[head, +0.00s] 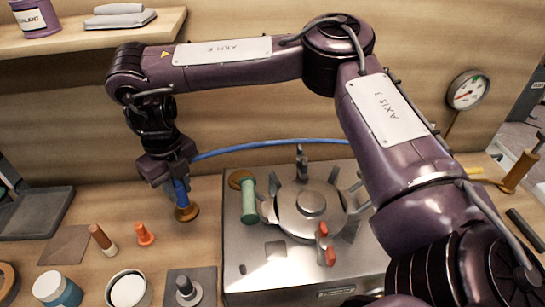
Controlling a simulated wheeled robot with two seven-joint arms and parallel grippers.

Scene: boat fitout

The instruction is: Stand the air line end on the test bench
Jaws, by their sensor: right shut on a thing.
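My right gripper (174,184) is at the left of the head view, pointing down and shut on the air line end. The air line end (186,212) is a blue, roughly upright piece with a round brass foot, over the wooden surface left of the metal bench. I cannot tell whether the foot touches the wood. The blue air line (262,145) runs from the gripper to the right and passes behind my arm. The test bench (258,283) looks to be the metal box with a round lidded fixture (310,203) and clamps on top. My left gripper is not in view.
A gauge (467,91) stands at right.

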